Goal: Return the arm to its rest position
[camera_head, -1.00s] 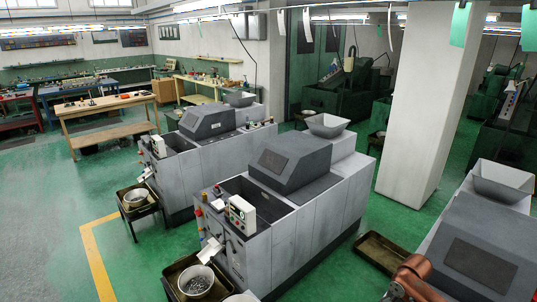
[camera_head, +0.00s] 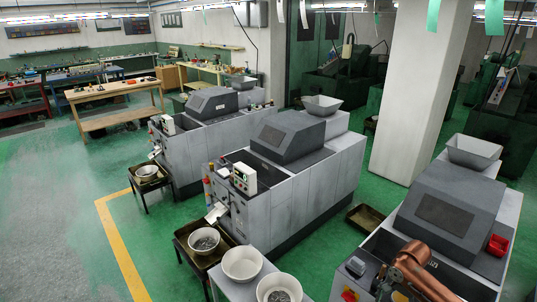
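A copper-coloured link of my arm (camera_head: 420,272) shows at the bottom right, in front of the nearest grey machine (camera_head: 450,205). It looks like my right arm, bent, with its lower part cut off by the picture edge. I see no fingertips of my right gripper. My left arm and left gripper are outside the picture.
A middle grey machine (camera_head: 305,185) and a farther one (camera_head: 200,135) stand in a row. White bowls (camera_head: 242,264) (camera_head: 279,290) stand at the bottom; another bowl (camera_head: 204,241) is on a dark tray stand. A white pillar (camera_head: 411,95) stands behind. Green floor is open at left.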

